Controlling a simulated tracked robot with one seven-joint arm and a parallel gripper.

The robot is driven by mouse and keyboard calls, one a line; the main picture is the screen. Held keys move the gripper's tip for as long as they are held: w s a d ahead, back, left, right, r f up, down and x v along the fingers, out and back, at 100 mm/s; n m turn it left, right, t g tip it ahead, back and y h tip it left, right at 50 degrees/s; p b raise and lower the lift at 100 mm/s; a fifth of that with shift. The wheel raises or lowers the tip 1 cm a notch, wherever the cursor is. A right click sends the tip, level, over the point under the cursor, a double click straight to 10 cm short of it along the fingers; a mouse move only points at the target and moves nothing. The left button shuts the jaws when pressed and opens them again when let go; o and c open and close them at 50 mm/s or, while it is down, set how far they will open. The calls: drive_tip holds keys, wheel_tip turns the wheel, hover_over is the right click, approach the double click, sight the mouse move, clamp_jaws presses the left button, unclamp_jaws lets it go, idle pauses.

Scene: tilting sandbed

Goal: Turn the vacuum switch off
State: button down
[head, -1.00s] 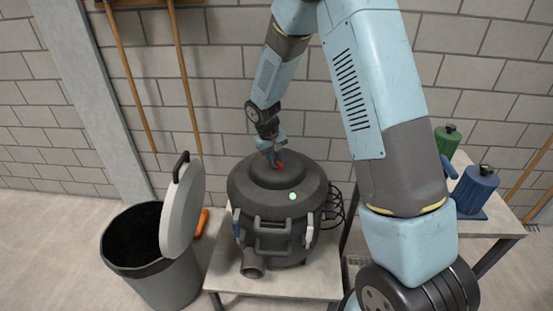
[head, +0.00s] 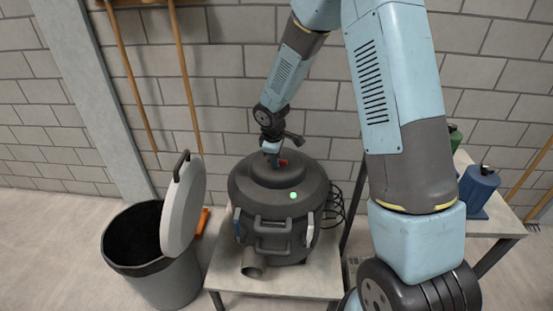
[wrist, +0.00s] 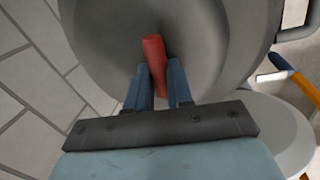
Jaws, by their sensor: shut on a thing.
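The vacuum (head: 258,195) is a dark grey drum with a domed lid, standing on a low table. A small green light (head: 293,195) shows on the front of its lid. The red switch (head: 283,162) sits on top of the lid; in the wrist view the red switch (wrist: 154,55) is a long lever between the fingers. My gripper (head: 274,160) is at the lid's top, and in the wrist view my gripper (wrist: 159,80) is shut on the switch. The fingers hide part of the lever.
A grey bin (head: 150,262) with its lid (head: 183,215) tilted up stands left of the vacuum. A side table at right holds a blue canister (head: 478,188) and a green one (head: 455,136). Black cables (head: 333,202) hang right of the vacuum. The block wall is close behind.

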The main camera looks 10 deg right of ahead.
drive_tip(key=shift+s+n, duration=0.1)
drive_tip(key=shift+n, duration=1)
drive_tip(key=c, duration=1)
unclamp_jaws()
drive_tip(key=s+r, duration=0.1)
drive_tip(key=r, duration=0.8)
drive_tip(key=s+r, duration=0.1)
drive_tip(key=r, duration=0.3)
drive_tip(key=shift+s+a+r, duration=0.2)
drive_tip(key=shift+s+a, duration=0.05)
drive_tip(key=shift+s, duration=0.05)
